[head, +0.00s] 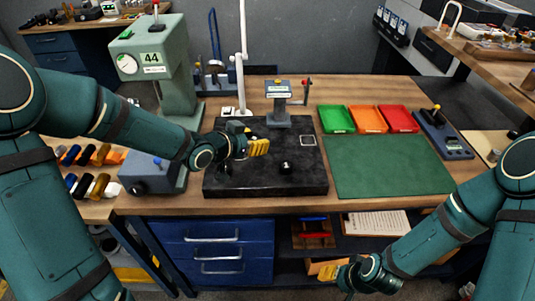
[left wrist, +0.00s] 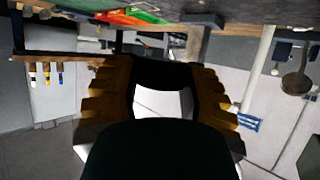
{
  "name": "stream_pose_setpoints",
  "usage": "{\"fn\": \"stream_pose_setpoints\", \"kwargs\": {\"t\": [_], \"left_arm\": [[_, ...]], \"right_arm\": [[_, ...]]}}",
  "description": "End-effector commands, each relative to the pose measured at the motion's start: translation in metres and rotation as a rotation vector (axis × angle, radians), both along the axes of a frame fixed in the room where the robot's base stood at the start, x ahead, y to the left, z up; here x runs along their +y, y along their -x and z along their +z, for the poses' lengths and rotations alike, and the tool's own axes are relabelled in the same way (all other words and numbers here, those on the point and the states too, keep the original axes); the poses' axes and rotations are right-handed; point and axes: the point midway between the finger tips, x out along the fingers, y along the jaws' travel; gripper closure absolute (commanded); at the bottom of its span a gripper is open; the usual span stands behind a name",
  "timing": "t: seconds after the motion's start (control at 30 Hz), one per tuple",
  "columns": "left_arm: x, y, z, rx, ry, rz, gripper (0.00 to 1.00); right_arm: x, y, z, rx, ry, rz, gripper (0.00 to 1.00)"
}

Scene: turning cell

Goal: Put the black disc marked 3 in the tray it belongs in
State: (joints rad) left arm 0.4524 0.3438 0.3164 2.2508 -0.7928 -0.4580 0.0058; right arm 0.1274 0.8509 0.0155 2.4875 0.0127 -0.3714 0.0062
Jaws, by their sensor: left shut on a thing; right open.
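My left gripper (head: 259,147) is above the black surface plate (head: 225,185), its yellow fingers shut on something. In the left wrist view a black, rounded piece (left wrist: 163,74) sits between the fingers; it looks like the black disc, but no mark can be read. In the head view the held piece is hidden by the fingers. The green tray (head: 337,119), orange tray (head: 368,119) and red tray (head: 399,119) stand side by side at the back of the bench and look empty. My right gripper (head: 330,272) is open and low, in front of the bench.
A small black knobbed thing (head: 286,168) stands on the plate. A grey gauge stand (head: 279,105) is at the plate's back edge. A bare green mat (head: 390,166) lies in front of the trays. A blue device (head: 445,138) stands right of them. A green press (head: 155,65) is at left.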

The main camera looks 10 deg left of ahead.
Motion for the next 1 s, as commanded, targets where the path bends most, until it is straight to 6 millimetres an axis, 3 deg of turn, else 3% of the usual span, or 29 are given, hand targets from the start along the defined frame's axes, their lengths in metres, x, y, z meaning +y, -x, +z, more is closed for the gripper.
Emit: {"fn": "stream_pose_setpoints", "kwargs": {"t": [0.2,0.47,0.67,1.0], "left_arm": [[-0.001,0.000,-0.042,0.003,0.002,-0.002,0.99],[-0.001,0.000,-0.062,0.001,0.000,-0.002,0.99],[-0.001,0.000,-0.089,0.002,0.002,-0.001,0.99],[0.000,0.000,-0.093,-0.001,0.000,0.000,0.99]], "right_arm": [[0.001,0.004,-0.013,0.009,-0.002,0.007,0.48],[0.001,0.005,-0.016,0.011,-0.003,0.010,0.48],[0.001,0.007,-0.021,0.015,-0.003,0.012,0.48],[0.001,0.007,-0.022,0.016,-0.004,0.013,0.48]]}}
